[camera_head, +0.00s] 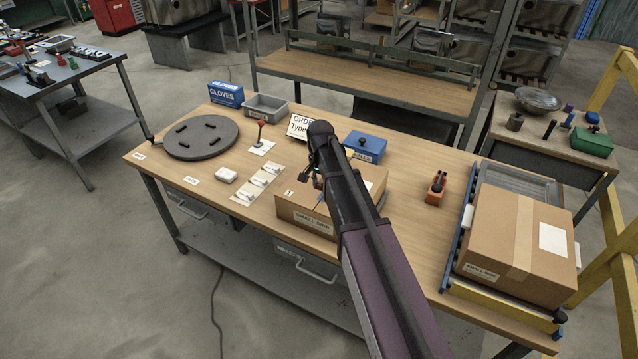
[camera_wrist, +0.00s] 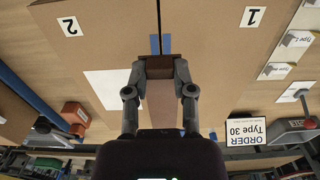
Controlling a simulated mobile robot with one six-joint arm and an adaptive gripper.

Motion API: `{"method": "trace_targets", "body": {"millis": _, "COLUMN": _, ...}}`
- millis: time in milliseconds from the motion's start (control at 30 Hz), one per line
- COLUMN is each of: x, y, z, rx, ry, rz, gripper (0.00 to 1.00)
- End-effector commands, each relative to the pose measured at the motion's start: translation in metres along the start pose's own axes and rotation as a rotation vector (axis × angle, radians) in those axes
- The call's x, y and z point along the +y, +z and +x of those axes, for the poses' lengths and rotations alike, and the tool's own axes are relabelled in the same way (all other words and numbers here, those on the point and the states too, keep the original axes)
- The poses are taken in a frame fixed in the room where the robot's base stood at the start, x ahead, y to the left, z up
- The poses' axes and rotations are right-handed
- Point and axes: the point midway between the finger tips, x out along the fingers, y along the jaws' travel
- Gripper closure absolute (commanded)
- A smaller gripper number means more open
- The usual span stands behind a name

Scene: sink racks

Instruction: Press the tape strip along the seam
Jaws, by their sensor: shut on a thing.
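In the wrist view a cardboard box (camera_wrist: 90,55) fills the middle, its top marked 2 at left and 1 at right. A seam (camera_wrist: 158,16) runs between the two halves, with blue marks (camera_wrist: 154,44) at it. My gripper (camera_wrist: 159,70) is over the seam, its fingers shut on a dark brown piece, apparently the tape strip (camera_wrist: 159,61). A lighter brown band shows between the fingers; I cannot tell whether it is tape or box. Contact with the box is unclear. In the head view the box (camera_head: 303,213) stands at the bench's front, my arm hiding much of it.
A large taped carton (camera_head: 500,235) stands on a rack at right. A blue box (camera_head: 365,146), an order sign (camera_head: 302,126), a red-knobbed lever (camera_head: 260,134) and an orange-and-black tool (camera_head: 436,188) surround the work area. A grey turntable (camera_head: 201,138) lies at left. The bench (camera_head: 407,215) has clear patches.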

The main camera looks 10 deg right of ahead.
Motion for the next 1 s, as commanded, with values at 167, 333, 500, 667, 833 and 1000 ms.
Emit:
{"method": "trace_targets", "body": {"millis": 167, "x": 0.000, "y": 0.000, "z": 0.020, "rx": 0.000, "ry": 0.000, "rz": -0.001, "gripper": 0.92}}
{"method": "trace_targets", "body": {"millis": 333, "x": -0.001, "y": 0.000, "z": 0.033, "rx": 0.000, "ry": 0.000, "rz": -0.001, "gripper": 0.92}}
{"method": "trace_targets", "body": {"millis": 500, "x": -0.001, "y": 0.001, "z": 0.041, "rx": 0.000, "ry": 0.000, "rz": -0.001, "gripper": 0.92}}
{"method": "trace_targets", "body": {"millis": 667, "x": -0.001, "y": 0.001, "z": 0.044, "rx": 0.000, "ry": 0.000, "rz": -0.002, "gripper": 0.92}}
{"method": "trace_targets", "body": {"millis": 833, "x": -0.001, "y": 0.001, "z": 0.044, "rx": 0.000, "ry": 0.000, "rz": -0.002, "gripper": 0.92}}
{"method": "trace_targets", "body": {"millis": 1000, "x": -0.001, "y": 0.001, "z": 0.044, "rx": 0.000, "ry": 0.000, "rz": -0.002, "gripper": 0.92}}
